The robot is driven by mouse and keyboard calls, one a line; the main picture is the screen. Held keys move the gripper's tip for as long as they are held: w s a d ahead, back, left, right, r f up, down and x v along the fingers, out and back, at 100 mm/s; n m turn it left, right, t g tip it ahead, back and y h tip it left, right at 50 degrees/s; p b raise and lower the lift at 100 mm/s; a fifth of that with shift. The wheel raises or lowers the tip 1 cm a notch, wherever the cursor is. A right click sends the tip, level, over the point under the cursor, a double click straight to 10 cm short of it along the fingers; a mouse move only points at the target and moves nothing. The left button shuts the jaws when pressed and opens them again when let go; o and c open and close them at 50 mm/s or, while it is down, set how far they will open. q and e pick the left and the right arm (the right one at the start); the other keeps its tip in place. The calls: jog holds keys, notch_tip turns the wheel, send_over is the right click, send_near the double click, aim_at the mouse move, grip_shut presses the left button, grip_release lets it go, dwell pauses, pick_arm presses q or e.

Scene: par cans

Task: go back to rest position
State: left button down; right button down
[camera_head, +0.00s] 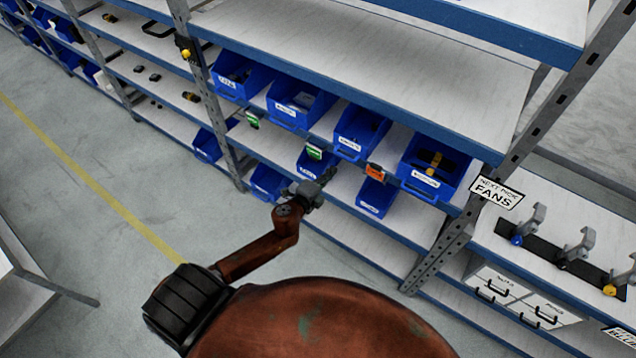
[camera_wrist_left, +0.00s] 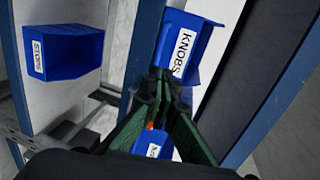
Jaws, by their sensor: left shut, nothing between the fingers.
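My left arm reaches from the bottom of the head view toward the shelf. Its gripper (camera_head: 322,182) is in front of the blue bins, near the lower shelf level. In the left wrist view the left gripper (camera_wrist_left: 165,85) has dark green fingers, shut and empty. They point toward a blue bin labelled KNOBS (camera_wrist_left: 188,42); I cannot tell whether they touch it. My right gripper is not in view.
Blue bins (camera_head: 362,128) line the metal shelf, with more on the level below. A bin labelled STOPS (camera_wrist_left: 68,52) is at the left of the wrist view. A shelf upright (camera_head: 445,255) stands to the right. Grey floor (camera_head: 75,215) is clear at left.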

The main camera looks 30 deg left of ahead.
pick_arm(q)
jog(key=v, duration=0.5)
jog(key=shift+s+a, duration=0.25)
jog(key=shift+s, duration=0.15)
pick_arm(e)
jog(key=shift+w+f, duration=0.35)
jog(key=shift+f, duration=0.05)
pick_arm(q)
jog(key=shift+f, duration=0.1)
